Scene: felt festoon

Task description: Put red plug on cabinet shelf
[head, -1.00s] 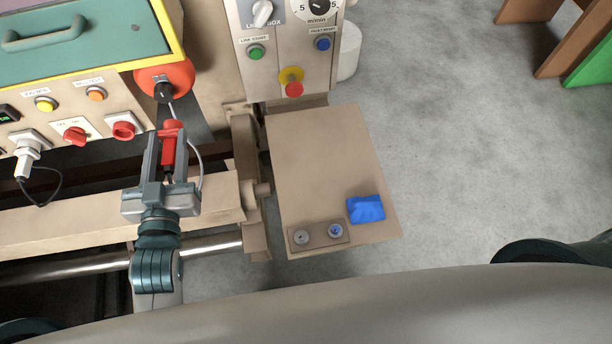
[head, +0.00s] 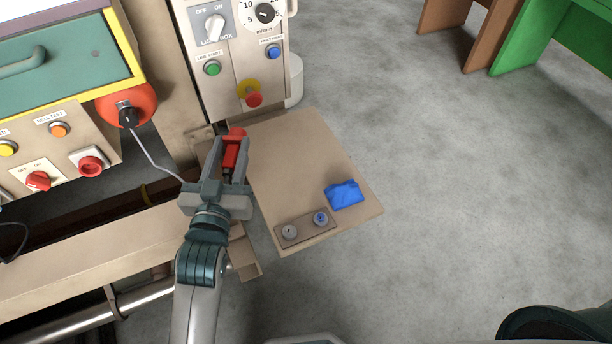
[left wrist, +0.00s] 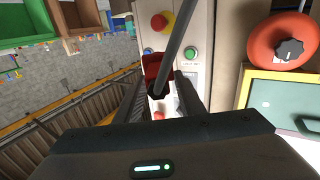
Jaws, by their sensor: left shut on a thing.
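My left gripper (head: 229,166) is shut on the red plug (head: 233,148), which sticks out past the fingertips. In the head view they appear over the left edge of the beige cabinet shelf (head: 290,160), below the control cabinet. The height above the shelf is hard to tell. In the left wrist view the red plug (left wrist: 151,66) sits between the fingers, with a grey cable crossing in front of it. A grey cable (head: 158,165) also runs from the black connector (head: 128,117) on the orange-red disc toward my gripper. My right gripper is not in view.
A blue cloth (head: 344,194) and a small plate with two round knobs (head: 304,229) lie at the shelf's near end. The shelf's middle and far part are bare. The control cabinet (head: 235,60) with its buttons stands behind. A beige rail (head: 90,245) is at left.

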